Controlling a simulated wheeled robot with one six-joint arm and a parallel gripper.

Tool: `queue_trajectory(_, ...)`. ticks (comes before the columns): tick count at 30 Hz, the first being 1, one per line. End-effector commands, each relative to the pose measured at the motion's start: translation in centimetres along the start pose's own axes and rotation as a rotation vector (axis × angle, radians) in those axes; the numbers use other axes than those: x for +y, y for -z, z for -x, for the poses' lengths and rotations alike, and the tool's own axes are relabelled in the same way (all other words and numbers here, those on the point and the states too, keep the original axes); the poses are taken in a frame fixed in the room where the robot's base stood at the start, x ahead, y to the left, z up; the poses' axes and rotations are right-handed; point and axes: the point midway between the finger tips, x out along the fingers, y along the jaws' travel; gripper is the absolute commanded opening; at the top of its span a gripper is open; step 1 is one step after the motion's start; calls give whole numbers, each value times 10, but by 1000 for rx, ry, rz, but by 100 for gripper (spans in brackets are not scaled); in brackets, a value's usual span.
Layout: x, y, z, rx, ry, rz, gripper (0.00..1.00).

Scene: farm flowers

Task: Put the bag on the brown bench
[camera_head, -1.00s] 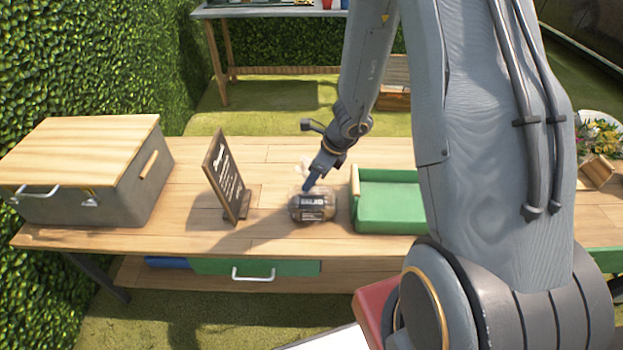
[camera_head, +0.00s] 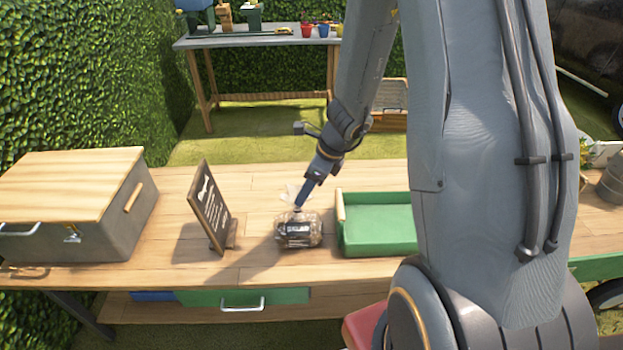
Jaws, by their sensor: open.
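The bag (camera_head: 299,231) is a small, clear bag with brown contents, a dark label and a gathered pale top. It rests on the brown wooden bench (camera_head: 270,183), between a small sign and a green tray. My gripper (camera_head: 299,208) points down at the bag's top from above and is open. Its fingertips are small here and partly merge with the bag's top, so contact is hard to tell.
A grey box with a wooden lid (camera_head: 70,188) stands at the left. The dark sign (camera_head: 209,207) is left of the bag, and the green tray (camera_head: 378,249) is close at its right. A grey table (camera_head: 265,39) with pots stands behind.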

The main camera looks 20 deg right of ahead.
Motion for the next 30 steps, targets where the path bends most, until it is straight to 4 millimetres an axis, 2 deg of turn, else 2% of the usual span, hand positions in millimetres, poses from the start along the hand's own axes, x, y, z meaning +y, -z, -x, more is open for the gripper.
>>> queue_trajectory(1, -1, -1, 12, -2, 3, 1, 44)
queue_trajectory(3, 0, -1, 22, -1, 2, 1, 44)
queue_trajectory(9, 0, 0, 39, 0, 0, 7, 44)
queue_trajectory(11, 5, -1, 42, 6, -5, 51, 44)
queue_trajectory(13, 15, -4, 50, 19, -16, 177, 44)
queue_trajectory(17, 52, -5, 71, 69, -64, 639, 44)
queue_trajectory(22, 100, 6, 105, 151, -166, 1404, 44)
queue_trajectory(24, 113, 13, 117, 181, -212, 1678, 44)
queue_trajectory(27, 125, 22, 130, 217, -273, 1984, 44)
queue_trajectory(30, 130, 28, 138, 241, -317, 2176, 44)
